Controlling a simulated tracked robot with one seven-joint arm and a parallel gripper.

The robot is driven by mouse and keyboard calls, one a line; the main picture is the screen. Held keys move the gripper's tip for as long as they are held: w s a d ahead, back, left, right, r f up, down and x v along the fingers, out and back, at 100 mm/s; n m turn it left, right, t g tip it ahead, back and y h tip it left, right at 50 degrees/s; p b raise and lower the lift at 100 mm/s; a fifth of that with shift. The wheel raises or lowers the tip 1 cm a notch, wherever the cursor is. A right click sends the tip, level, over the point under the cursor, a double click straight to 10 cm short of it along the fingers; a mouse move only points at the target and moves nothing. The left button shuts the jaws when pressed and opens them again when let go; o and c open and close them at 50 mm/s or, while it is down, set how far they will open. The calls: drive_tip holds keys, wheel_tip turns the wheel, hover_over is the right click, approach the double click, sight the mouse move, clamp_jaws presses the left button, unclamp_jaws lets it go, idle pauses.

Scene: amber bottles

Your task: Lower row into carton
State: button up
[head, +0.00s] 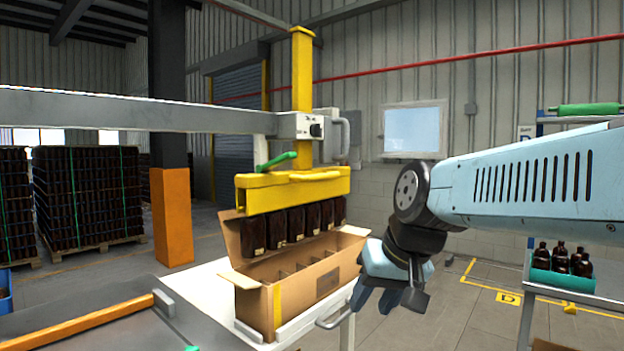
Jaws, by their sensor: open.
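A yellow lifting head (292,192) hangs from a yellow column (302,95) in the middle of the head view. A row of amber bottles (290,226) hangs under it, their tops hidden by the head. Below is an open cardboard carton (302,295) with dividers and raised flaps. The bottle bottoms overlap the carton's rear opening in the picture; I cannot tell whether they are inside it. A green lever (276,161) and a grey handle (343,136) sit above the lifting head. My gripper (388,301) is open and empty, right of the carton, fingers pointing down.
A grey beam (120,108) crosses to the column. A cart at right carries a green crate (563,283) of bottles. Bottle pallets (88,195) stand far left, behind an orange-based pillar (172,215).

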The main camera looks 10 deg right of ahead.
drive_tip(key=w+r+m+t+y, duration=0.2)
drive_tip(key=w+r+m+y, duration=0.25)
drive_tip(key=w+r, duration=0.5)
drive_tip(key=m+t+y, duration=0.3)
drive_tip(key=m+t, duration=0.2)
approach(324, 177)
drive_tip(key=x, duration=1.1)
drive_tip(key=shift+d, duration=0.1)
clamp_jaws()
